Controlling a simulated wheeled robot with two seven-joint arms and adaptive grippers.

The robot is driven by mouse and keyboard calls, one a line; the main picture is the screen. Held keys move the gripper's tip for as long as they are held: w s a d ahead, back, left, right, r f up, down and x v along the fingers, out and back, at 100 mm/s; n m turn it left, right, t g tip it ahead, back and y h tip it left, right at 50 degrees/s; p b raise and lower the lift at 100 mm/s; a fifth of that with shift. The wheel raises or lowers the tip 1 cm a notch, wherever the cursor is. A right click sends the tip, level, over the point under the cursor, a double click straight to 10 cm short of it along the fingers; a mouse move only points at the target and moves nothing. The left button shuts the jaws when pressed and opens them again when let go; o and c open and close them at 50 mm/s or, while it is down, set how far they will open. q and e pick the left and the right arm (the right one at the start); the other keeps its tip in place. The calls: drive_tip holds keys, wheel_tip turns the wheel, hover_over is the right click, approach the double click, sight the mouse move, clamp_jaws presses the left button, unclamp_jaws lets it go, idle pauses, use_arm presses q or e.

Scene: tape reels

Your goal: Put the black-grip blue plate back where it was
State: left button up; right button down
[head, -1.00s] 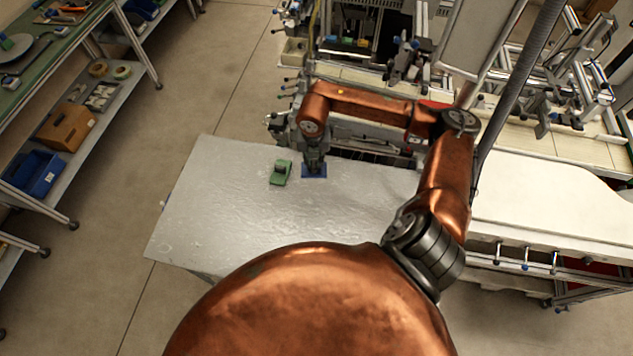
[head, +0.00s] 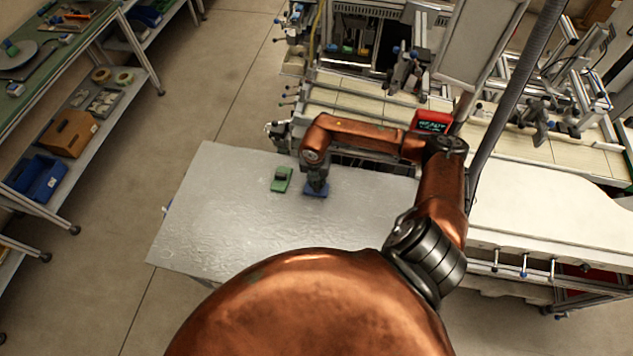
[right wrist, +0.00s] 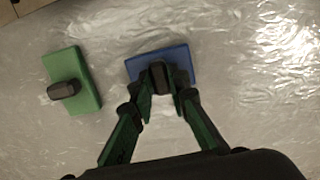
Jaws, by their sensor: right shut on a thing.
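The blue plate (head: 317,194) with a black grip is at the far part of the grey table (head: 235,230), right of a green plate (head: 281,184). My right gripper (head: 316,184) is above it, shut on its black grip. In the right wrist view, the fingers close around the grip (right wrist: 159,77) of the blue plate (right wrist: 181,57). The green plate (right wrist: 73,80), with its own dark grip, lies apart to the left. I cannot tell whether the blue plate touches the table. My left gripper is not in view.
The front and left of the table are clear. A machine with a conveyor (head: 370,115) stands behind the table. A shelf rack with a blue bin (head: 37,177) and a brown box (head: 69,133) is at the left.

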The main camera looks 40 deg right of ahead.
sight(316, 187)
drive_tip(key=shift+f, duration=0.3)
drive_tip(key=c, duration=2.3)
unclamp_jaws()
drive_tip(key=shift+f, duration=0.15)
drive_tip(key=o, duration=0.5)
drive_tip(key=shift+c, duration=0.2)
drive_tip(key=shift+r, duration=0.25)
wheel_tip(316, 187, up, 12)
drive_tip(key=a+b, duration=0.1)
drive_tip(key=shift+s+b, duration=0.35)
